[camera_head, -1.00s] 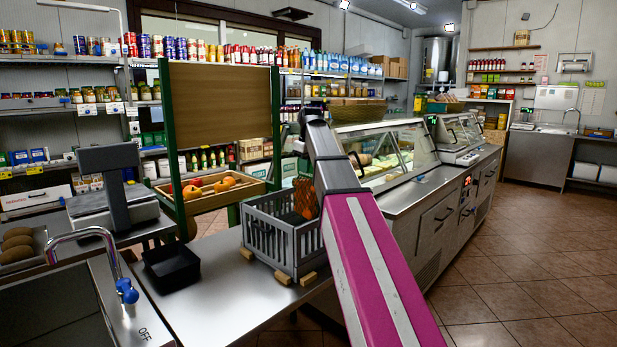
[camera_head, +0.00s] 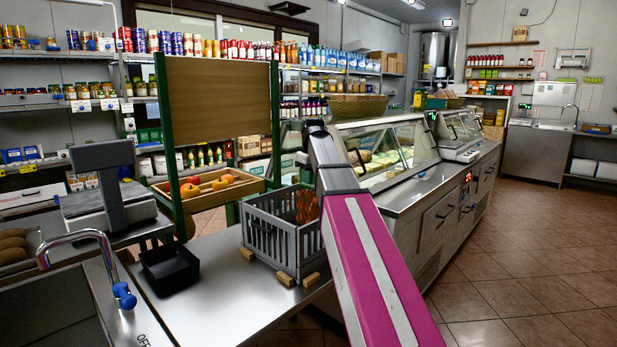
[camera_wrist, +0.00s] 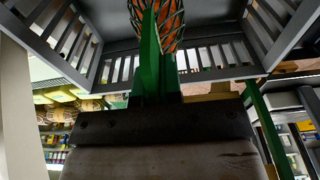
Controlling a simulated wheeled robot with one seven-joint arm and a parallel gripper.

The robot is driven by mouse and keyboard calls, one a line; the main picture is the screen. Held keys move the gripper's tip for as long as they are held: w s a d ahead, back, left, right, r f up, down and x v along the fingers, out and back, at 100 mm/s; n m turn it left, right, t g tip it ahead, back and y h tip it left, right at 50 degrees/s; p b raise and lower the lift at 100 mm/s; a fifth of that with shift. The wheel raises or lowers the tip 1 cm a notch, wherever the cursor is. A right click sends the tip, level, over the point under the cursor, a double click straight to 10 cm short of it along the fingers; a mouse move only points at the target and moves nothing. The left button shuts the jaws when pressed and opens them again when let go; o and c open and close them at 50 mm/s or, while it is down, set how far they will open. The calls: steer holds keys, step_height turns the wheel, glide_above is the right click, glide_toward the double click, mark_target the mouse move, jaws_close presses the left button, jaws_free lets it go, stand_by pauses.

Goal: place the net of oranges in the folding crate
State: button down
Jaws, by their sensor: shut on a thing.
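The net of oranges (camera_head: 307,205) is orange under dark mesh. It shows inside the grey folding crate (camera_head: 283,243), partly hidden by my arm and the crate's wall. In the wrist view the net (camera_wrist: 172,22) is at the top, between the slatted crate walls (camera_wrist: 50,45). My gripper (camera_wrist: 150,40) has green fingers and is shut on the net, within the crate's opening. I cannot tell whether the net touches the crate floor. In the head view my arm hides the gripper.
The crate stands on small wooden blocks on the steel counter (camera_head: 215,300). A black tray (camera_head: 170,268) lies left of it, with a scale (camera_head: 108,195) behind. A tilted produce box (camera_head: 205,195) and a glass display case (camera_head: 385,150) are behind.

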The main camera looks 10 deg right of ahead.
steer(key=shift+f, duration=0.25)
steer(key=c, duration=1.3)
jaws_free()
